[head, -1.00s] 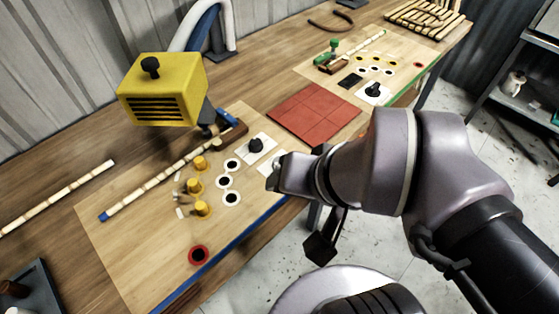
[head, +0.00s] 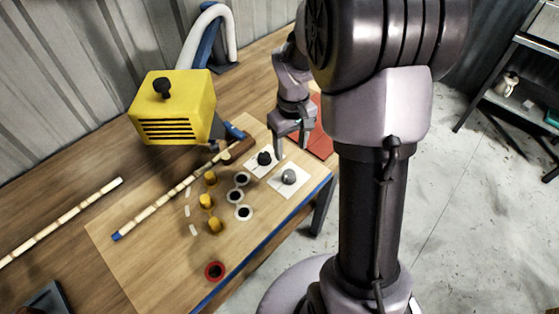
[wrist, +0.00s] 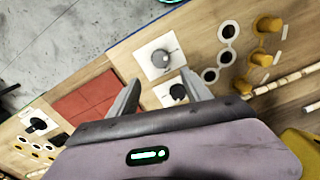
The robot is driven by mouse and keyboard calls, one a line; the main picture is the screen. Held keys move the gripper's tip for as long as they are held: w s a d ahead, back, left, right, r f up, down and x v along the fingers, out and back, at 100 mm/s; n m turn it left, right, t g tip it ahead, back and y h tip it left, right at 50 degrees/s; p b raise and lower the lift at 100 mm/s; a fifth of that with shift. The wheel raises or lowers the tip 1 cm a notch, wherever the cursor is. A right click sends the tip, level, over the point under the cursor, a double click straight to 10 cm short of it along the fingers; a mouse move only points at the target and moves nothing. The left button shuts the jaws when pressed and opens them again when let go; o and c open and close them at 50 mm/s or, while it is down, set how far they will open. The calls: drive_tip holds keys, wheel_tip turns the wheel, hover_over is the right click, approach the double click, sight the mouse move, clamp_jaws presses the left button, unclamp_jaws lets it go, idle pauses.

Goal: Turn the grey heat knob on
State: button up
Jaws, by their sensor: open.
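The grey heat knob (head: 289,176) sits on a white plate on the wooden board, near its blue front edge. It also shows in the wrist view (wrist: 161,58), beyond my fingertips and a little above the gap between them. A black knob (head: 264,158) on its own white plate is beside it, to the left and farther back; in the wrist view the black knob (wrist: 178,91) is close to my right-hand finger. My gripper (head: 291,150) is open and empty, pointing down above the board near both knobs. It touches neither as far as I can see.
A yellow heater box (head: 172,108) stands over the board's back left. Yellow pegs (head: 207,201), ringed black holes (head: 243,212) and a rattan rod (head: 165,193) are left of the knobs. Red tiles (head: 320,136) lie right of my gripper.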

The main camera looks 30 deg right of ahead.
sight(289, 174)
wheel_tip(289, 174, down, 12)
drive_tip(key=b, duration=0.4)
drive_tip(key=shift+w+f, duration=0.1)
clamp_jaws()
